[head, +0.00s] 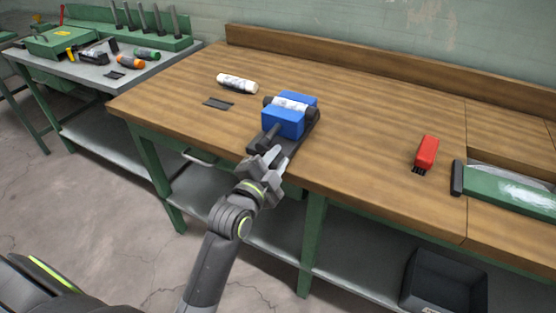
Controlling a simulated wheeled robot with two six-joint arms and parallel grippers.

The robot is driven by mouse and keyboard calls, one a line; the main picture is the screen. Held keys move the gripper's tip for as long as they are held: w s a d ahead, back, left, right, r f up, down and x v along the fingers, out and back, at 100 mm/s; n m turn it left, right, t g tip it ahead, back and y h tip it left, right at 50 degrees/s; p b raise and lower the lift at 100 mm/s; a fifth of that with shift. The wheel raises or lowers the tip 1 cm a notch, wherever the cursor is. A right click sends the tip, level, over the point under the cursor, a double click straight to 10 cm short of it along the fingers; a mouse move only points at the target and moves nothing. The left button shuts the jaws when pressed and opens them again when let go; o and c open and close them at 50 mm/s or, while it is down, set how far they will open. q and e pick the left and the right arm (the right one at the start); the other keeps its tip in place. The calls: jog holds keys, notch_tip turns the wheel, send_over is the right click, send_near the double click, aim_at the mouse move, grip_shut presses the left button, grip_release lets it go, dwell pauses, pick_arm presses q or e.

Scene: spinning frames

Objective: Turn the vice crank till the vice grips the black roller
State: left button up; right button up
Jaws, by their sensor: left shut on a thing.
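The blue vice (283,123) stands on its dark base near the front edge of the wooden bench. A roller with a pale, white-marked middle (289,103) and dark ends lies across between the blue jaws; whether both jaws press on it, I cannot tell. The dark crank (268,137) is at the vice's near side, partly hidden by my gripper. My left gripper (274,158) is at the crank, shut on it as far as the view shows; the exact contact is small and partly covered. My right gripper is not in view.
A white bottle (237,83) and a thin dark plate (218,103) lie left of the vice. A red brush (426,153) and a green tray (508,190) are at the right. The bench between vice and brush is clear. A side table (160,68) holds tools.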

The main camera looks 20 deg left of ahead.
pick_arm(q)
jog(key=shift+s+f, duration=0.1)
jog(key=shift+f, duration=0.15)
jog(key=o, duration=0.6)
jog(key=shift+c, duration=0.2)
jog(key=shift+o, duration=1.3)
jog(key=shift+s+a, duration=0.1)
jog(key=shift+a, duration=0.05)
jog(key=shift+o, duration=0.4)
jog(key=shift+s+a+r, duration=0.1)
jog(key=shift+a+r, duration=0.05)
jog(key=shift+r, duration=0.05)
